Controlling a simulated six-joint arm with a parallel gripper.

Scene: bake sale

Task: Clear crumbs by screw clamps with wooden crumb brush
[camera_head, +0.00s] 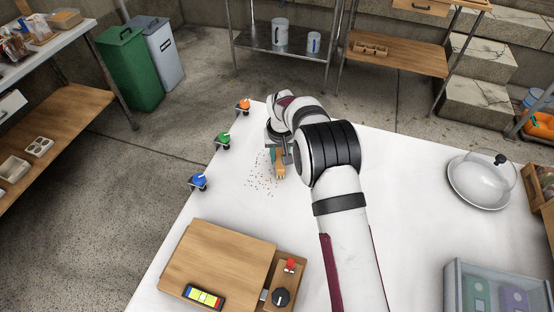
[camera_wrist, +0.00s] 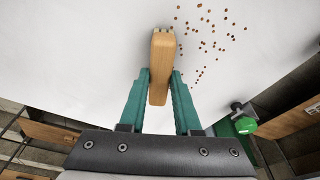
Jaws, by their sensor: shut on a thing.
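My gripper (camera_head: 275,155) is low over the white table near its left edge. In the wrist view its teal fingers (camera_wrist: 160,78) are shut on the wooden crumb brush (camera_wrist: 162,52), one on each side. The brush (camera_head: 280,169) also shows in the head view, partly hidden by my gripper. Brown crumbs (camera_head: 262,183) lie scattered on the table to the left of the brush; they show to its right in the wrist view (camera_wrist: 205,42). Screw clamps stand along the left table edge: orange (camera_head: 244,105), green (camera_head: 222,140) and blue (camera_head: 198,181). The green clamp also shows in the wrist view (camera_wrist: 243,122).
A wooden board (camera_head: 217,262) lies at the front left, with a small colored box (camera_head: 204,297) on it. A clear-domed dish (camera_head: 480,180) and a clear bin (camera_head: 495,270) stand at the right. The table middle right of my arm is clear.

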